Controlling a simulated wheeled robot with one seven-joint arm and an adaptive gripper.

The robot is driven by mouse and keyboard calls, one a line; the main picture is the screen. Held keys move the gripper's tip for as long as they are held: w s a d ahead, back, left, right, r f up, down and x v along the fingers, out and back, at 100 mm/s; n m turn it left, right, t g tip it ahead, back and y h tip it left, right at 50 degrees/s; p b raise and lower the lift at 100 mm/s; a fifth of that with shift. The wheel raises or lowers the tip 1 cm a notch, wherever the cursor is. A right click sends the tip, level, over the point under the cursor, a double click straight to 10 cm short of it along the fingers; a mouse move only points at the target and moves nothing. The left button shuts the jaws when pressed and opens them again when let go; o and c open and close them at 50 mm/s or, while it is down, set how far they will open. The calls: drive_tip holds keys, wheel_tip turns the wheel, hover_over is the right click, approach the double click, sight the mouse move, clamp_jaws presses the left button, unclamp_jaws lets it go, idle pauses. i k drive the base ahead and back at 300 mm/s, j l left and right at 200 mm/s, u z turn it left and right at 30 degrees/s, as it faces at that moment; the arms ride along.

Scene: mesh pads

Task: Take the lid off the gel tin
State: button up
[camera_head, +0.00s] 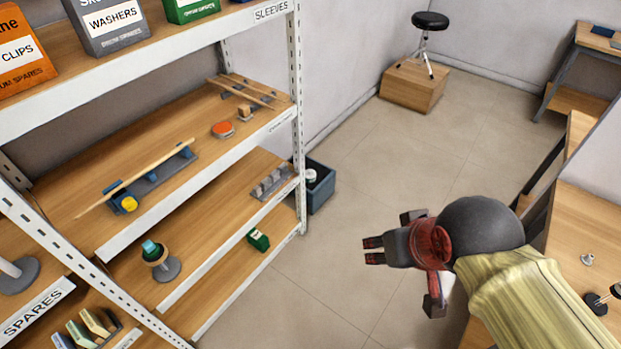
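My gripper (374,250) is held out over the open floor in the middle right. Its dark fingertips point left, toward the shelves, and nothing shows between them.
The shelf unit (297,120) with white edges and posts fills the left. A wooden bar (140,175) on blue supports lies on the same shelf. A dark bin (320,190) stands beside the unit. A stool (430,22) stands on a wooden box. The middle floor is clear.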

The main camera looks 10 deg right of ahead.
sight(309, 173)
drive_tip(key=u, duration=0.25)
drive_tip(key=i+l+u, duration=0.2)
drive_tip(key=u, duration=0.2)
drive_tip(key=i+l+u, duration=0.2)
drive_tip(key=u, duration=0.25)
drive_tip(key=i+l+u, duration=0.1)
drive_tip(key=l+u, duration=0.3)
drive_tip(key=i+l+u, duration=0.1)
drive_tip(key=l, duration=0.6)
drive_tip(key=i+l+u, duration=0.1)
drive_tip(key=i+l, duration=0.15)
drive_tip(key=l, duration=0.5)
drive_tip(key=i+l+u, duration=0.1)
drive_tip(key=l, duration=0.65)
drive_tip(key=i+l+u, duration=0.15)
drive_tip(key=l, duration=0.6)
drive_tip(key=l+u, duration=0.1)
drive_tip(key=l, duration=0.7)
drive_tip(key=i, duration=0.05)
